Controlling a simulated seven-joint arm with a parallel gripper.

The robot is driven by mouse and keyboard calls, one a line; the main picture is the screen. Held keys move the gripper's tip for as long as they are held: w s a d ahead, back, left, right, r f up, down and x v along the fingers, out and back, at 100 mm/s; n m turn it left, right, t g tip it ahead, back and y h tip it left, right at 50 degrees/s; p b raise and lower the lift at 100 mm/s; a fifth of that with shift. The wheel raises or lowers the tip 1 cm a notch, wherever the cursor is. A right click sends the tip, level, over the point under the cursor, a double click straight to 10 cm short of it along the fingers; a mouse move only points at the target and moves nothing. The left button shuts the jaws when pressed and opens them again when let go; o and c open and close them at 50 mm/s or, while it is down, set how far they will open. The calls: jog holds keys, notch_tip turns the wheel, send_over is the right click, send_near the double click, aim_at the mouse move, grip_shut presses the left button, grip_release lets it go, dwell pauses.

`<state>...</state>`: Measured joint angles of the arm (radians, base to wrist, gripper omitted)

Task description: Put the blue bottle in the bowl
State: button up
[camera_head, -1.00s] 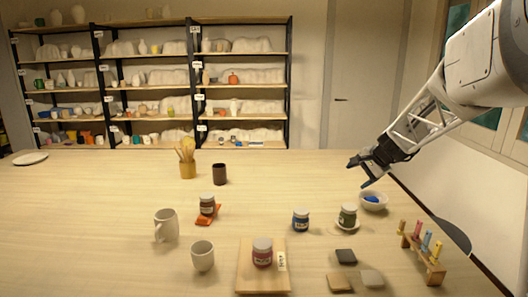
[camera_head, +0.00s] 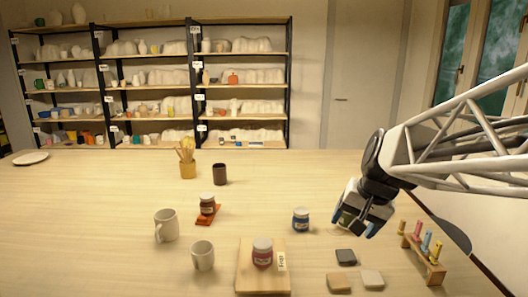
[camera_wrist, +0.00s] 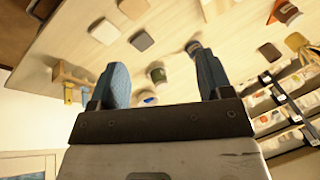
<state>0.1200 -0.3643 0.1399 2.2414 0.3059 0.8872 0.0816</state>
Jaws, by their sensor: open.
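The blue bottle (camera_head: 301,220), a small jar with a blue band and a dark lid, stands upright on the table, left of my gripper (camera_head: 357,224). In the wrist view the blue bottle (camera_wrist: 193,46) shows near the tip of the right finger, not between the fingers. My gripper is open and empty, tilted down above the right part of the table. The bowl is hidden behind my gripper in the head view. In the wrist view the white bowl (camera_wrist: 147,99) shows between the fingers, near the palm, with something blue inside.
A green-labelled jar (camera_wrist: 158,75) stands beside the bowl, mostly hidden by my gripper in the head view. A peg rack (camera_head: 424,258) stands right, tiles (camera_head: 346,257) in front. A red jar (camera_head: 262,252) sits on a board. The table left of the blue bottle has free room.

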jog(key=s+f+n+h, duration=0.1)
jog(key=s+f+n, duration=0.1)
jog(key=s, duration=0.7)
jog(key=s+a+f+n+h, duration=0.1)
jog(key=s+f+n, duration=0.1)
jog(key=s, duration=0.7)
jog(key=shift+s+f+g+h, duration=0.3)
jog(key=shift+s+f, duration=0.05)
jog(key=shift+f, duration=0.1)
jog(key=shift+a, duration=0.1)
